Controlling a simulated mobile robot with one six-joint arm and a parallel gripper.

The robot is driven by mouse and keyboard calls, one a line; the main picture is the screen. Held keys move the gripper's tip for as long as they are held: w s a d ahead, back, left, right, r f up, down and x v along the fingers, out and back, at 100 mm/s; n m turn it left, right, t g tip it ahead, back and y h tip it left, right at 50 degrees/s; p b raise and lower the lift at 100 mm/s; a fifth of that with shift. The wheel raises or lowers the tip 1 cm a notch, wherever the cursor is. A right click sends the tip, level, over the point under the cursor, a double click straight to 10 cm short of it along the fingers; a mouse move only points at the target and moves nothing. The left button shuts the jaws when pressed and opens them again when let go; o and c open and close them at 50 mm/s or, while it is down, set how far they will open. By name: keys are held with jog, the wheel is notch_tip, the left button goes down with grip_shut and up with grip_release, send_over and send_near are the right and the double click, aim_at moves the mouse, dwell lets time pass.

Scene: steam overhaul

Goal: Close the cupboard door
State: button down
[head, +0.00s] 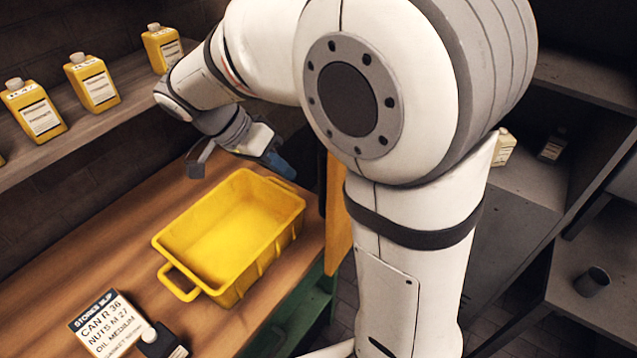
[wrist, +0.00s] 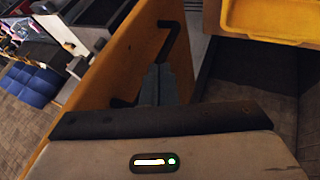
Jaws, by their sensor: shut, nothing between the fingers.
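The cupboard door is an orange panel (head: 338,205), standing near the right end of the bench and partly hidden behind my arm. In the wrist view, the orange door (wrist: 105,75) runs diagonally, with a black bar handle (wrist: 172,32) on its face. My gripper (wrist: 160,85) is shut and empty; its fingers are close to the handle, overlapping its middle in this view. I cannot tell whether they touch it. In the head view, my gripper (head: 280,165) is beyond the yellow crate's far corner, with its tips pointing towards the door. The door's hinge is hidden.
A yellow crate (head: 172,240) stands on the wooden bench (head: 50,275), beside a label card (head: 105,322). Several yellow bottles (head: 93,82) line a shelf above. Grey shelving (head: 525,190) at right holds small bottles and a dark cup (head: 592,282).

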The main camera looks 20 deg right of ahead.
aim_at(320, 191)
jog(key=s+d+f+p, duration=0.2)
jog(key=s+d+f, duration=0.1)
jog(key=d+f, duration=0.1)
jog(key=shift+s+d, duration=0.4)
jog(key=shift+d, duration=0.45)
jog(key=shift+f, duration=0.1)
jog(key=shift+d, duration=0.1)
jog(key=shift+s, duration=0.1)
